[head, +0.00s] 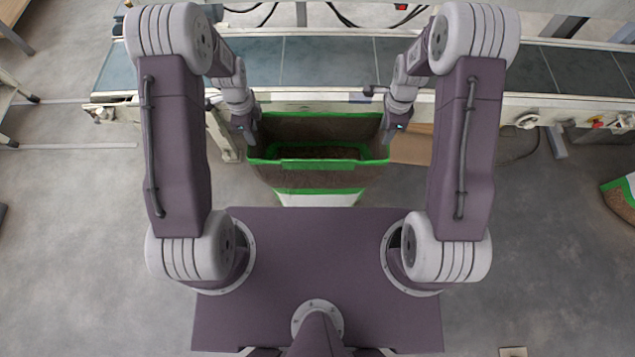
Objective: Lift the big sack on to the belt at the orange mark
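The big sack (318,180) is brown and white with green bands and an open top showing brown contents. It stands upright between my base and the front rail of the belt (330,62). My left gripper (249,143) is at the sack's left top edge, and my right gripper (387,140) is at its right top edge. The fingertips are small and partly hidden, so I cannot tell whether they grip the sack. I cannot make out an orange mark on the belt; my arms cover parts of it.
The belt runs across the top of the view, with a pale front rail (525,103) and a control box with buttons (603,122) at the right. A brown sheet (412,147) lies under the belt. Another green-edged sack (622,198) is at the far right.

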